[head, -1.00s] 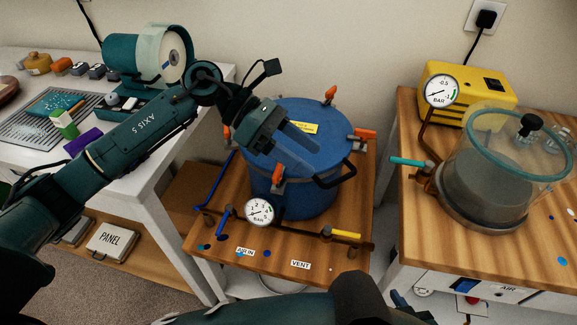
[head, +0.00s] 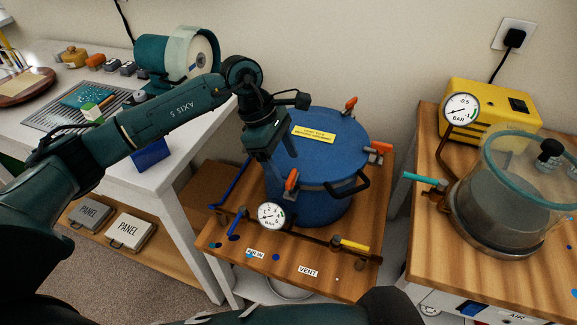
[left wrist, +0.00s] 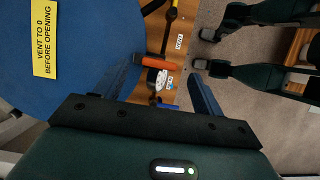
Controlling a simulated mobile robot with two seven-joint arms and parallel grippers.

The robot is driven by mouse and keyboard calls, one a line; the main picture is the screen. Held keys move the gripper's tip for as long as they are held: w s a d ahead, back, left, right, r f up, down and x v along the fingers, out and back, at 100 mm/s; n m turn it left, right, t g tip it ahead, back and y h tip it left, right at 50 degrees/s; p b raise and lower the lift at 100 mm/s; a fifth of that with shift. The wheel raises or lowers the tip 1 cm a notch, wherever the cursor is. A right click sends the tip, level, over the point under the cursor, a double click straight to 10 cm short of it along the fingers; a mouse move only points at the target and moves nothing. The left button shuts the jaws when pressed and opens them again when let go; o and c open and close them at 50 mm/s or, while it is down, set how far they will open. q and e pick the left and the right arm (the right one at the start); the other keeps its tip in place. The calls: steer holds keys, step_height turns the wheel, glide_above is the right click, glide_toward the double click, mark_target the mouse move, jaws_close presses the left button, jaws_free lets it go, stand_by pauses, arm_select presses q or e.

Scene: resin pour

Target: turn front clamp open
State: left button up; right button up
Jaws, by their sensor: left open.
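The blue pressure pot (head: 318,150) stands on the wooden top of a low cart, its lid on. Its front clamp (head: 291,181) has an orange handle, which stands up at the pot's front edge. My left gripper (head: 279,158) is open and points down at the pot's front edge, close above and behind that handle in the head view. In the left wrist view the orange handle (left wrist: 158,63) shows between the two spread fingers, touching neither clearly. My right gripper cannot be made out.
More orange clamps sit at the lid's right (head: 380,148) and back (head: 350,104). A black lid handle (head: 350,187) juts out at front right. A pressure gauge (head: 271,215) and yellow vent lever (head: 355,246) stand in front. A glass vacuum chamber (head: 510,195) is on the right bench.

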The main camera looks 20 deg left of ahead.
mark_target(291, 175)
arm_select(q)
steer(key=shift+x, duration=1.1)
steer(key=shift+d+f, duration=0.2)
steer(key=shift+f, duration=0.2)
steer(key=c, duration=1)
